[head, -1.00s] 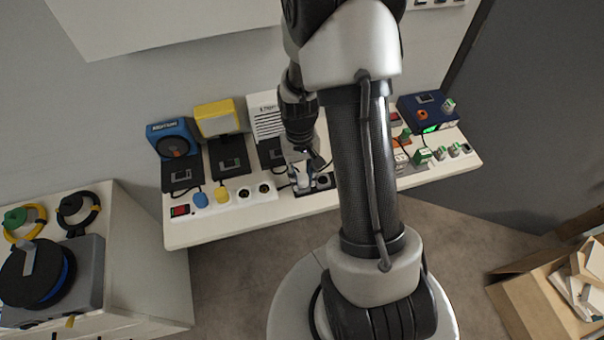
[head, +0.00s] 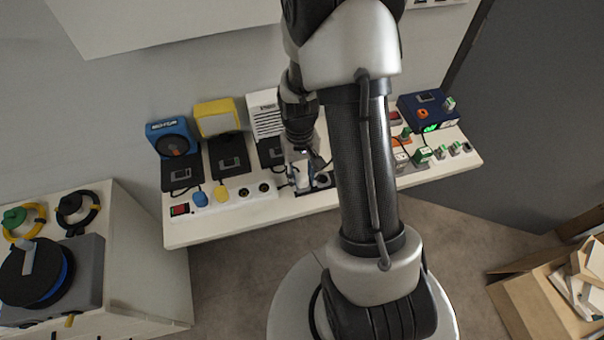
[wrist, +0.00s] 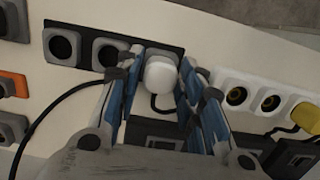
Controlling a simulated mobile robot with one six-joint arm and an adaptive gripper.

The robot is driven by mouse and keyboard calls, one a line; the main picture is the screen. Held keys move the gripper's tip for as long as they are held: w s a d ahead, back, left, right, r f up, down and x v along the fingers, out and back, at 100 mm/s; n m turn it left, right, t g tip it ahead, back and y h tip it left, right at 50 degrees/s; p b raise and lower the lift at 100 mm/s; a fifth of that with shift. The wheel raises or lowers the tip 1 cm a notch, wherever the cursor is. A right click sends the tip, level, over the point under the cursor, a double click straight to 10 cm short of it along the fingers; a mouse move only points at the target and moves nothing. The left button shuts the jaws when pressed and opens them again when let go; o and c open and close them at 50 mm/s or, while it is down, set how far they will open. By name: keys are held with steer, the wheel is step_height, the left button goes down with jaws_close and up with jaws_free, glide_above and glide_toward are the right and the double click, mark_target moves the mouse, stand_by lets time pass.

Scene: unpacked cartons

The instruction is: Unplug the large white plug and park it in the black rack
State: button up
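The large white plug (wrist: 160,74) stands between the tips of my gripper (wrist: 161,66) in the wrist view. It is at the end of the black rack (wrist: 84,63), beside two round grey-rimmed openings that look empty. Its dark cable runs below it. The blue-padded fingers are on both sides of the plug, very close to it. I cannot tell whether they press on it, or how deep it sits in the rack. In the head view my gripper (head: 303,176) is low over the rack, and mostly hides the plug.
A white socket strip (wrist: 252,82) lies beside the rack, with two empty sockets and a yellow plug (wrist: 306,116). In the head view a blue plug (head: 200,198) is also in it. Dark devices stand behind. Grey blocks and an orange one (wrist: 14,84) are close on the other side.

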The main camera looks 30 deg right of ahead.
steer(key=shift+o, duration=1.4)
step_height(320, 180, up, 12)
steer(key=w, duration=0.1)
steer(key=s+a+r+n+t, duration=0.1)
steer(key=s+a+r+t, duration=0.2)
steer(key=s+a+r, duration=0.2)
steer(key=s+a+r+n+t, duration=0.2)
steer(key=s+a+r, duration=0.3)
steer(key=s+r, duration=0.4)
step_height(320, 180, up, 2)
steer(key=shift+s+a+r+t, duration=0.2)
steer(key=shift+s+a+t, duration=0.2)
steer(key=shift+t, duration=0.1)
steer(key=shift+c, duration=0.5)
